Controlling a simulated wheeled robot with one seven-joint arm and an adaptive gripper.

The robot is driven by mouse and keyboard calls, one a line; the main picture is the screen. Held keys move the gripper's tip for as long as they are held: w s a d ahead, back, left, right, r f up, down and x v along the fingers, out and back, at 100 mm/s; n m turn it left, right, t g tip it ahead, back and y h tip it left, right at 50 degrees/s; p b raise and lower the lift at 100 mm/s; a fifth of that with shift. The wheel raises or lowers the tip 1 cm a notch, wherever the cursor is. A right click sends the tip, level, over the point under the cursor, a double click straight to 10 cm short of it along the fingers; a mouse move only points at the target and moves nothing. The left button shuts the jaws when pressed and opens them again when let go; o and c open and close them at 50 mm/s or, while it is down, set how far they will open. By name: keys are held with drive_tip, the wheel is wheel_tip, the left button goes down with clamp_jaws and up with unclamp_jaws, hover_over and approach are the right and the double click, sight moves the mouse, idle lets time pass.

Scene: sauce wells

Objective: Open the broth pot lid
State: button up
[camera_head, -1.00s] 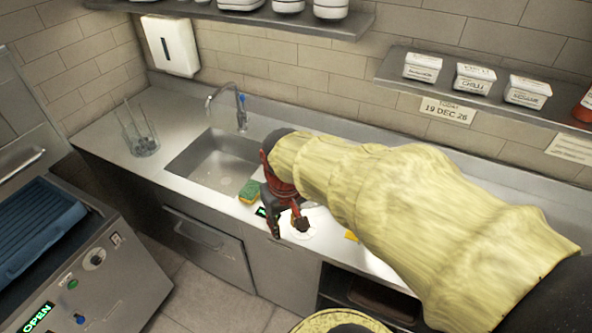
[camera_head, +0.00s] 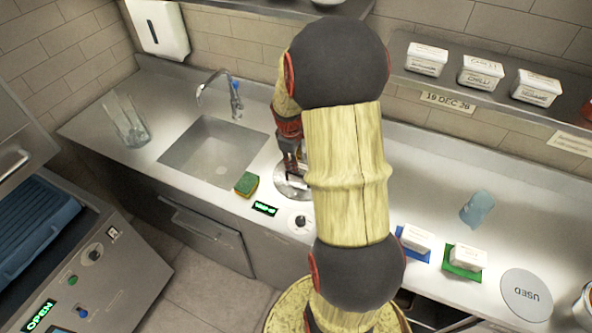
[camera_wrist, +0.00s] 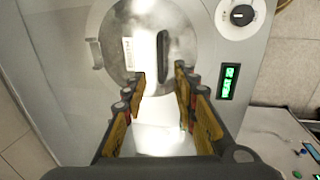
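The broth pot lid (camera_wrist: 118,30) is a round metal disc set in the counter, with a dark bar-shaped handle (camera_wrist: 163,55) and a small white label. In the head view only part of the lid (camera_head: 284,190) shows, the rest hidden by my arm. My gripper (camera_wrist: 160,76) is open, its two fingers apart and pointing toward the lid's handle. Nothing shows between the fingers except the bright metal surface. In the head view my gripper (camera_head: 291,160) is above the lid; contact cannot be told.
A control knob (camera_head: 300,221) and green-lit display (camera_head: 264,208) sit at the counter front. A green and yellow sponge (camera_head: 246,184) lies beside the sink (camera_head: 212,155). Right of my arm are two white tubs (camera_head: 416,238) (camera_head: 467,257) and a "USED" disc (camera_head: 526,294).

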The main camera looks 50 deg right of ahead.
sight(297, 175)
drive_tip(key=f, duration=0.2)
drive_tip(key=d+f, duration=0.1)
drive_tip(key=f, duration=0.4)
drive_tip(key=shift+w+d+f+b, duration=0.2)
drive_tip(key=shift+w+b, duration=0.05)
drive_tip(key=shift+b, duration=0.15)
clamp_jaws()
idle(0.6)
